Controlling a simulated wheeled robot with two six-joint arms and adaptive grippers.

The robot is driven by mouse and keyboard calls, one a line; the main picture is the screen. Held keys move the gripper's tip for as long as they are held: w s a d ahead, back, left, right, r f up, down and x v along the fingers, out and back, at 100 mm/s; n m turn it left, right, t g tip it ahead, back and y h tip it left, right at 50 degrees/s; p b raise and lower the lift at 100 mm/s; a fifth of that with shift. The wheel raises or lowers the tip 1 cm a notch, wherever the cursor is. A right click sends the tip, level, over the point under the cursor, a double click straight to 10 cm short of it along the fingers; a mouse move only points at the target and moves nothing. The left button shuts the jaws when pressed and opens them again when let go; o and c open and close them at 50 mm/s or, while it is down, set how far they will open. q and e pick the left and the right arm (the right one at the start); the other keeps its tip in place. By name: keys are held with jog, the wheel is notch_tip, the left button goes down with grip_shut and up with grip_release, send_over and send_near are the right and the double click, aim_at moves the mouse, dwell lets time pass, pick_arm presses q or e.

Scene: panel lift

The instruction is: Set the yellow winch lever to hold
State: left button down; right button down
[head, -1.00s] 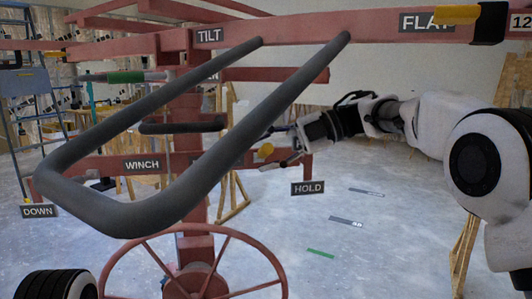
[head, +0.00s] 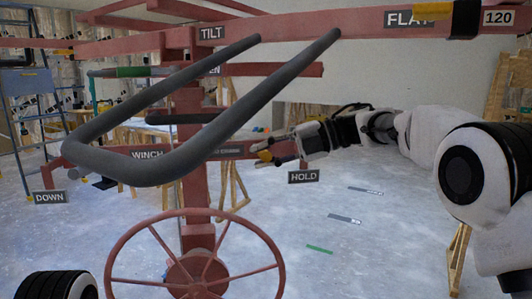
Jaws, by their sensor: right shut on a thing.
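The yellow winch lever (head: 265,155) shows as a small yellow knob at the right end of the red winch bar, just left of and above the HOLD sign (head: 303,177). My right gripper (head: 268,151) reaches in from the right and is shut on this lever, with the knob between its fingers. The rest of the lever is hard to make out. The WINCH sign (head: 147,154) is partly covered by a grey handle. The DOWN sign (head: 50,197) hangs at the far left end of the bar. My left gripper is not in view.
The large grey U-shaped handle (head: 170,170) spans the foreground left of my right gripper. A red spoked wheel (head: 195,262) stands below. The floor at right is mostly clear.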

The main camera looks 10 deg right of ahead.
jog(key=shift+w+f+n+t+y+b, duration=0.2)
jog(key=shift+f+n+t+b, duration=0.25)
jog(key=shift+f+n+b, duration=0.85)
jog(key=shift+w+f+n+t+y+b, duration=0.1)
jog(key=shift+f+n+t+y+b, duration=0.45)
jog(key=shift+b, duration=1.45)
jog(key=shift+w+f+n+t+y+b, duration=0.25)
jog(key=shift+f+n+b, duration=0.4)
jog(key=shift+f+b, duration=0.7)
jog(key=shift+s+r+b, duration=0.1)
jog(key=shift+r+b, duration=0.2)
jog(key=shift+b, duration=0.05)
jog(key=c, duration=1)
grip_release()
jog(key=shift+a, duration=0.1)
jog(key=v, duration=1.2)
jog(key=shift+r, duration=0.25)
